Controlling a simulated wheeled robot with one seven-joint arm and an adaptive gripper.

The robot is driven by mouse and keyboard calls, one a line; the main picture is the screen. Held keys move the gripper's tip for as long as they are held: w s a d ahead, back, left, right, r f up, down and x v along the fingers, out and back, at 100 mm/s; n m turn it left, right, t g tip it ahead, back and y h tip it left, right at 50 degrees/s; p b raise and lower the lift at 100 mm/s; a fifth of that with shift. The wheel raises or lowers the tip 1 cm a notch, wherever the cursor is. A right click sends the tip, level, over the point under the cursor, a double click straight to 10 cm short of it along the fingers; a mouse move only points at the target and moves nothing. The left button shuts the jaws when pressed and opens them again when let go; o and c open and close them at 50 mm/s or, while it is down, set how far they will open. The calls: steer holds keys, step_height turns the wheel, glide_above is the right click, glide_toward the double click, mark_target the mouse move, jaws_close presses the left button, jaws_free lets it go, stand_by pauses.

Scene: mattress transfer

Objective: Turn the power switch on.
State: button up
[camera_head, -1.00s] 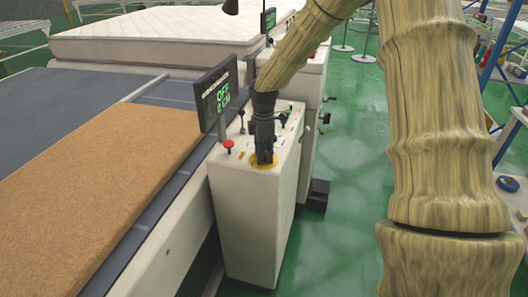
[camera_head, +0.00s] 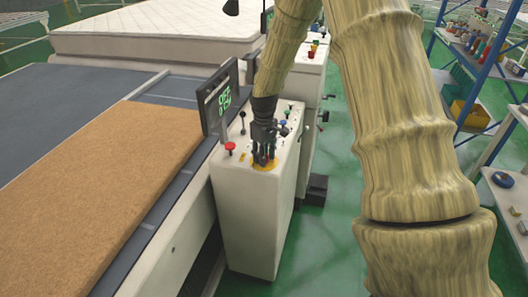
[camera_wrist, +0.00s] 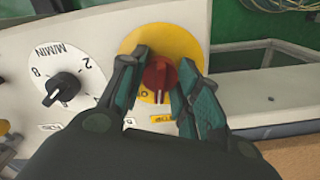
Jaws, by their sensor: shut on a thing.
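The power switch is a red rotary knob (camera_wrist: 158,76) on a round yellow plate (camera_wrist: 188,44), on top of the white control box (camera_head: 250,225). My gripper (camera_wrist: 160,88) reaches down over it, with one finger on each side of the red knob, shut on it. In the head view my gripper (camera_head: 264,160) covers the knob, and only part of the yellow plate (camera_head: 266,167) shows around the fingertips. The display (camera_head: 220,98) on the box is seen at a slant, its green text hard to read.
A black dial (camera_wrist: 62,87) sits beside the switch. A red mushroom button (camera_head: 230,146) and a black lever (camera_head: 242,122) stand near my gripper. A brown mat (camera_head: 90,180) lies on the conveyor at left; a mattress (camera_head: 150,30) is behind.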

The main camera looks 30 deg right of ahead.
steer(key=m+p, duration=0.2)
steer(key=m, duration=0.4)
steer(key=shift+d+r+m, duration=0.1)
steer(key=shift+m, duration=0.2)
stand_by(0.5)
steer(key=o, duration=1)
step_height(320, 180, up, 12)
steer(key=shift+f, duration=0.1)
stand_by(0.4)
